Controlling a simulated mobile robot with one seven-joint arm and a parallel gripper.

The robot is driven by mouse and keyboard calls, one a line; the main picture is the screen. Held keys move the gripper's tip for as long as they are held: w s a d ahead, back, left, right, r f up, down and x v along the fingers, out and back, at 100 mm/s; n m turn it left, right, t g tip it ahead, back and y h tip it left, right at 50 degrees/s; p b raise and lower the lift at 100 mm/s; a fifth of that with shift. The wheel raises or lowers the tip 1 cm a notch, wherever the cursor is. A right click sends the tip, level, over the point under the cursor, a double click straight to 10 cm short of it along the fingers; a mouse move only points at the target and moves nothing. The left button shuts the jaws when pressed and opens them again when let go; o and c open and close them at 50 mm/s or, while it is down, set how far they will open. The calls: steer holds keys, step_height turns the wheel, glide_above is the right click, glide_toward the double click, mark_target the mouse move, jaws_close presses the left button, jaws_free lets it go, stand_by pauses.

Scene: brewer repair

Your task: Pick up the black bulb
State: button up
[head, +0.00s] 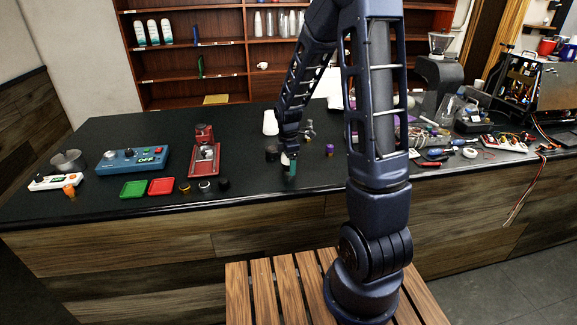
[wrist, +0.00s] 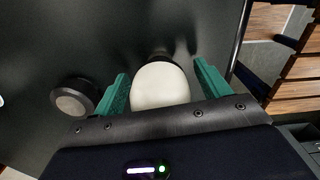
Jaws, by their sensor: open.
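A bulb with a white rounded dome (wrist: 160,86) and a dark end beyond it lies between my gripper's fingers in the wrist view. It is likely the black bulb, named for its dark end. In the head view a small white part of it (head: 285,159) shows beside the fingers. My gripper (wrist: 162,82) has green fingers, open on either side of the dome; no firm hold shows. In the head view my gripper (head: 291,168) is low over the counter, and its fingers hide most of the bulb.
A dark round object with a grey top (wrist: 72,102) stands close left of my left finger. A purple item (head: 330,149) stands to the right on the black counter (head: 250,200). Green (head: 133,188) and red (head: 161,186) trays lie left. The counter's front edge is near.

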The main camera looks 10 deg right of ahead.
steer(key=c, duration=1.1)
steer(key=shift+r, duration=0.15)
